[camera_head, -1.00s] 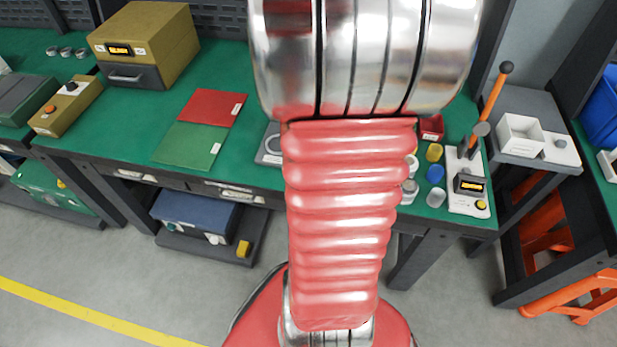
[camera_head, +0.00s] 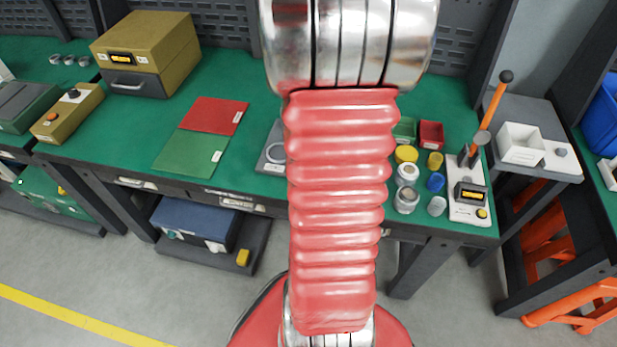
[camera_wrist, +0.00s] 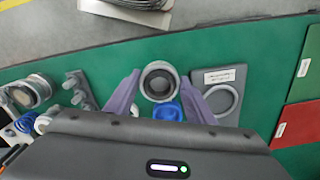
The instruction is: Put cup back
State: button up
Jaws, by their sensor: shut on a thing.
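My gripper (camera_wrist: 160,77) shows in the wrist view, with one purple-grey finger on each side of a round grey cup (camera_wrist: 147,80). It is shut on the cup, whose dark round opening faces the camera. A blue piece (camera_wrist: 168,111) shows just below the cup in the picture; I cannot tell whether they touch. A grey plate with a raised ring and a white label (camera_wrist: 235,103) lies just right of the right finger. In the head view this plate (camera_head: 268,163) is partly hidden by my arm, which also hides the gripper and cup.
Jars and lids (camera_head: 407,172) stand right of my arm, before a green bin (camera_head: 404,130) and a red bin (camera_head: 431,133). A lever device (camera_head: 468,205) stands at the bench's right end. Red and green mats (camera_head: 190,160) lie left. A grey bracket (camera_wrist: 80,88) is left of the gripper.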

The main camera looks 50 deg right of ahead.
jog(key=shift+f, duration=1.7)
jog(key=o, duration=0.7)
jog(key=shift+f, duration=0.1)
jog(key=shift+o, duration=0.2)
notch_tip(320, 180, up, 12)
jog(key=shift+r, duration=0.15)
